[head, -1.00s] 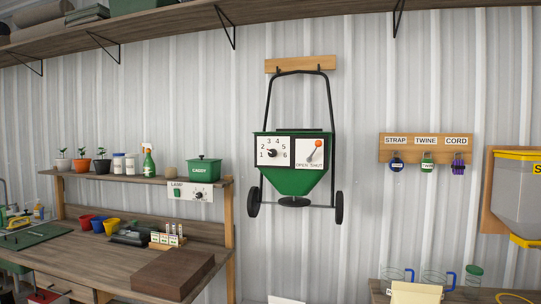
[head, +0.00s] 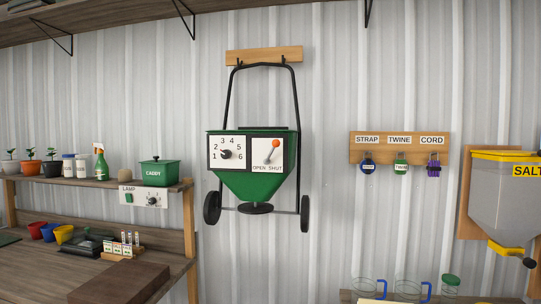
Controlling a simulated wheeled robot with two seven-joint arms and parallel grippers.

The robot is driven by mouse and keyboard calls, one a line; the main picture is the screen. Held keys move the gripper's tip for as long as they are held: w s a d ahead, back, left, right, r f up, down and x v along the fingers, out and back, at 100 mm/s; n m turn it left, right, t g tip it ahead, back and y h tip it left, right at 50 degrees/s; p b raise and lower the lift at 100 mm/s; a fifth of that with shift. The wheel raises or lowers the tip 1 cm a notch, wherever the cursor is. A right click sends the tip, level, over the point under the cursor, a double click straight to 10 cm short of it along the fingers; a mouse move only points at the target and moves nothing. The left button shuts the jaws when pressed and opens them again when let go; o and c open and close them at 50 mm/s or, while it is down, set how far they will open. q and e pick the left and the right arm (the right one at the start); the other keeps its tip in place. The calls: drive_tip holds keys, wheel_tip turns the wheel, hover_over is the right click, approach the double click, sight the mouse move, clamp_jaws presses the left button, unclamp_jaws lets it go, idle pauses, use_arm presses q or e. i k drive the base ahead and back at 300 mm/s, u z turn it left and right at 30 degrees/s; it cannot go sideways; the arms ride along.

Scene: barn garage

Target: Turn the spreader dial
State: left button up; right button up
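A green spreader (head: 254,188) with a black handle frame and two black wheels hangs on the wall. On the left of its front is a white dial plate with numbers 1 to 6 and a black spreader dial (head: 226,154). The dial's pointer appears to face left, near 1 or 2. To its right is a plate marked OPEN and SHUT with an orange-tipped lever (head: 275,145), tilted up to the right. Neither of my grippers shows in the head view.
At left stand a workbench (head: 118,284) and a shelf (head: 100,182) with pots, bottles and a green caddy (head: 160,170). A lamp switch panel (head: 143,197) hangs below. At right are a hook board (head: 400,147), a salt hopper (head: 503,205) and mugs. Wall below the spreader is clear.

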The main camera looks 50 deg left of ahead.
sight(225, 154)
drive_tip(key=z, duration=0.1)
drive_tip(key=i, duration=0.8)
drive_tip(key=u, duration=0.95)
drive_tip(key=i, duration=0.5)
drive_tip(key=u, duration=0.55)
